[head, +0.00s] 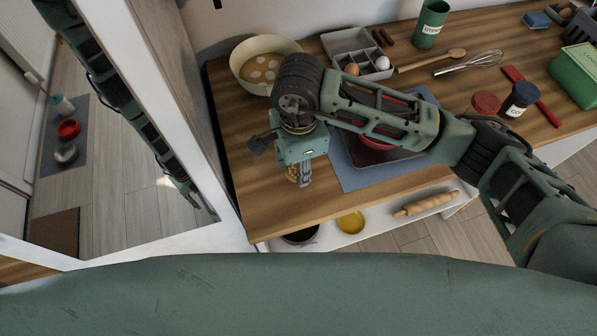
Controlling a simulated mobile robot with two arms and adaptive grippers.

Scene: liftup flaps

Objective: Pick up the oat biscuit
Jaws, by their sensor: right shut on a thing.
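My right gripper (299,178) points down over the wooden worktop (262,205), near its front left part. It is shut on a golden-brown round thing, which looks like the oat biscuit (291,174). The fingers and gripper body hide much of the biscuit. I cannot tell whether it still touches the worktop.
A cream bowl (240,69) with pale round pieces stands behind the gripper. A blue mat (350,180) with a dark tray and red bowl lies right, partly under my arm. A grey egg box (345,42), whisk (470,65) and jars stand farther back. A rolling pin (425,204) lies below.

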